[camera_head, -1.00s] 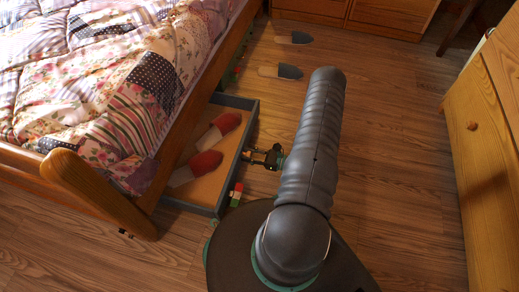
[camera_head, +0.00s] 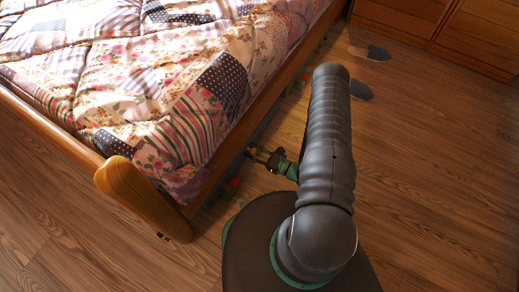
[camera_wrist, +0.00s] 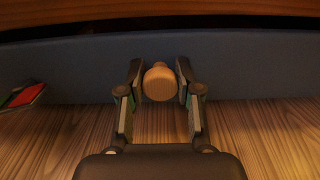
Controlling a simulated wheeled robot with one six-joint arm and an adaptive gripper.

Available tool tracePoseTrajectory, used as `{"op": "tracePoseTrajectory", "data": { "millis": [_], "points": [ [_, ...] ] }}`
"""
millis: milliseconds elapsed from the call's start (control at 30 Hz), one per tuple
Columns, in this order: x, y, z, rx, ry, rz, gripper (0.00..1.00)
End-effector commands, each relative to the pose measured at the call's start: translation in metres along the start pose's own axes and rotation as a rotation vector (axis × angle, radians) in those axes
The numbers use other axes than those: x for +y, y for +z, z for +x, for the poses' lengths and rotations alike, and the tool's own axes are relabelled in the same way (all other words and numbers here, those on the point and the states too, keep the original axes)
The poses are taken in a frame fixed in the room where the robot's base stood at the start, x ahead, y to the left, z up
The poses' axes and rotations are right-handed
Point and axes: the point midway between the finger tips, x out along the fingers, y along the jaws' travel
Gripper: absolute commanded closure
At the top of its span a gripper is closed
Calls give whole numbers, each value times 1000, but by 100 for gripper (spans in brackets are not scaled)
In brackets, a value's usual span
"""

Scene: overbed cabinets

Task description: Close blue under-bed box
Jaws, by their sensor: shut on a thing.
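The blue under-bed box shows its blue-grey front panel (camera_wrist: 255,75) across the wrist view, just below the wooden bed rail. A round wooden knob (camera_wrist: 159,83) stands out from the panel's middle. My gripper (camera_wrist: 160,85) is shut on this knob, one finger on each side. In the head view my gripper (camera_head: 256,152) is low beside the bed's side rail. The inside of the box is hidden under the bed (camera_head: 185,75) in the head view. I cannot tell from there whether the front is fully flush.
A small red, green and white object (camera_wrist: 24,96) lies by the panel's left part. Dark-toed slippers (camera_head: 379,53) lie on the floor beyond my arm. A wooden drawer unit (camera_head: 405,20) stands at the back. The floor at right is clear.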

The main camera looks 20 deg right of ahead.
Motion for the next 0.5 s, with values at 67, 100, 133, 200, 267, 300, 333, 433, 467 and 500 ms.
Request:
{"op": "tracePoseTrajectory", "data": {
  "millis": [67, 100, 133, 200, 267, 300, 333, 433, 467, 500],
  "points": [
    [2, 0, 1, 0, 1, 1, 100],
    [3, 0, 2, 0, 1, 1, 100],
    [3, 0, 2, 0, 1, 1, 100],
    [3, 0, 2, 0, 1, 1, 100],
    [3, 0, 2, 0, 1, 1, 100],
    [3, 0, 2, 0, 1, 1, 100],
    [3, 0, 2, 0, 1, 0, 100],
    [3, 0, 2, 0, 1, 0, 100],
    [3, 0, 2, 0, 1, 0, 100],
    [3, 0, 2, 0, 1, 0, 56]
  ]
}}
